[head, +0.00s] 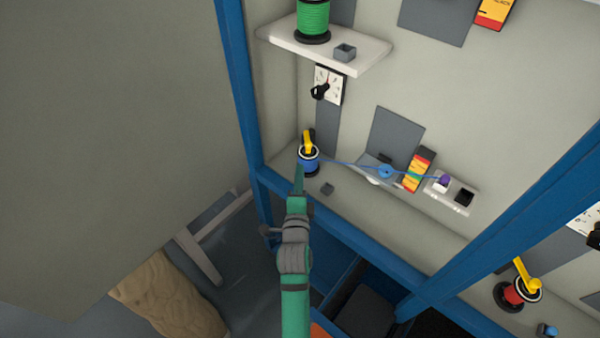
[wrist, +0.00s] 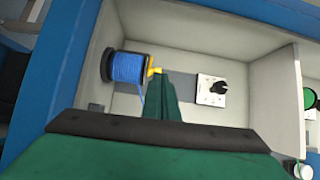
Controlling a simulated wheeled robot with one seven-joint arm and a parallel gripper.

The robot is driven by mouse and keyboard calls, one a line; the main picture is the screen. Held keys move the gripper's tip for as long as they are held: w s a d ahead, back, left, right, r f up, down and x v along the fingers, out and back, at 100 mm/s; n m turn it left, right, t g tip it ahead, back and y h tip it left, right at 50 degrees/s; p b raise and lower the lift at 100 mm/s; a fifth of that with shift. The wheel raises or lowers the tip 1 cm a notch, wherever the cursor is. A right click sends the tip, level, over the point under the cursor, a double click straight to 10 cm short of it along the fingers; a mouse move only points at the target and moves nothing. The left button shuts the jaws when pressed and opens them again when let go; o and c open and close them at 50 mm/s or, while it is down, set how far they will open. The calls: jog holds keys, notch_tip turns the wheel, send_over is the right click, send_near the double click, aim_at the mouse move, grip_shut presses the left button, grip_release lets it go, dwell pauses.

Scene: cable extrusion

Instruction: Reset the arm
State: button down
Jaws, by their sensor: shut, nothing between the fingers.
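My green arm reaches up from the bottom of the head view, and my gripper (head: 299,168) ends just below and left of the blue cable spool (head: 309,165) in the picture. The gripper is shut and empty. In the wrist view its green fingers (wrist: 162,90) are together, pointing into the grey bay, beside the blue spool (wrist: 128,68). A yellow handle (head: 308,140) sits on the spool. I cannot tell whether the fingertips touch the handle or spool. Blue cable (head: 342,163) runs right from the spool through a blue round part (head: 386,172) to a purple-topped piece (head: 444,181).
Blue frame posts and a beam (head: 345,237) border the bay. A shelf (head: 365,58) above holds a green spool (head: 312,18). A black dial (head: 320,91) is on the back wall. A red spool (head: 517,292) stands at lower right.

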dwell(0.3)
jog(key=s+d+f+n+g, duration=0.1)
jog(key=s+f+n, duration=0.4)
jog(key=s, duration=0.7)
jog(key=s+d+f+n+g, duration=0.1)
jog(key=s+f+n, duration=0.35)
jog(key=s, duration=0.65)
jog(key=s+r+n, duration=0.2)
jog(key=s+n, duration=0.2)
jog(key=s, duration=0.6)
jog(key=s+r+n, duration=0.2)
jog(key=s+n, duration=0.2)
jog(key=s, duration=0.7)
jog(key=shift+d+r+g, duration=0.25)
jog(key=shift+g, duration=0.15)
